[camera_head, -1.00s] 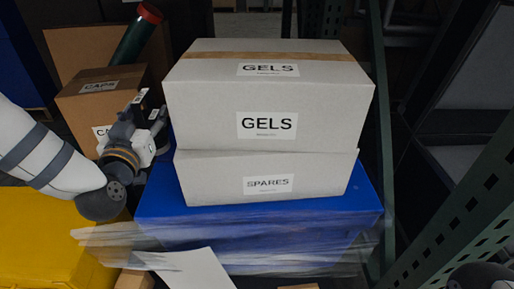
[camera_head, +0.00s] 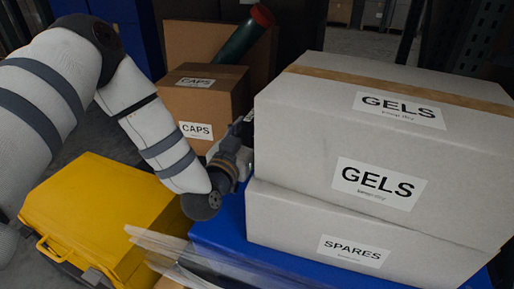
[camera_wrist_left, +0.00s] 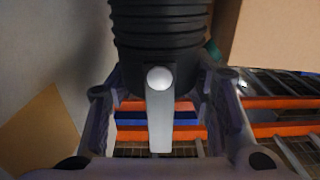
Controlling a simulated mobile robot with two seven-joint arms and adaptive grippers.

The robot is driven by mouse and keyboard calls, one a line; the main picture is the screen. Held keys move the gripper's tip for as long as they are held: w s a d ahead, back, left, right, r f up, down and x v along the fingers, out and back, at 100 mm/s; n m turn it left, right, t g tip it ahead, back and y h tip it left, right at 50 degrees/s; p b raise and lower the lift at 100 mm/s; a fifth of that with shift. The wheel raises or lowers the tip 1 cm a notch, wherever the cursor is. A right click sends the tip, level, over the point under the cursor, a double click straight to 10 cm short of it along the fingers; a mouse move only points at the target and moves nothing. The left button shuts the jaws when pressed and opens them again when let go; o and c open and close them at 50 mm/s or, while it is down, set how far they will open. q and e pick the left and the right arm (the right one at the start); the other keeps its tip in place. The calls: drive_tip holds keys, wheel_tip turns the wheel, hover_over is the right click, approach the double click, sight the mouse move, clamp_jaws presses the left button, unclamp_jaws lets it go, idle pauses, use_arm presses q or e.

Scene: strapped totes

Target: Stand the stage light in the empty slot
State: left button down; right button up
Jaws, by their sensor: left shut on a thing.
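The stage light (camera_wrist_left: 160,35) is a black ribbed cylinder with a silver knob and a light grey strip below it in the left wrist view. My left gripper (camera_wrist_left: 165,110) is shut on it, with a finger on each side. In the head view my left gripper (camera_head: 238,150) is beside the left side of the stacked white boxes, partly hidden by its own wrist. The light is hard to make out there. I cannot make out the empty slot in either view. My right gripper is not in view.
White GELS (camera_head: 385,145) and SPARES (camera_head: 350,235) boxes sit on a blue tote (camera_head: 222,236), with clear wrap at its front left. Brown CAPS boxes (camera_head: 205,103) and a dark green tube (camera_head: 240,38) stand behind. A yellow case (camera_head: 100,205) is at left. Orange beams (camera_wrist_left: 265,102) lie below the gripper.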

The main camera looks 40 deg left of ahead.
sight(252, 143)
use_arm(q)
wheel_tip(252, 143, down, 3)
drive_tip(key=shift+f+b, duration=0.1)
drive_tip(key=shift+b, duration=0.45)
drive_tip(key=shift+r, duration=0.2)
drive_tip(key=shift+f, duration=0.15)
drive_tip(key=c, duration=1.1)
unclamp_jaws()
drive_tip(key=shift+o, duration=0.2)
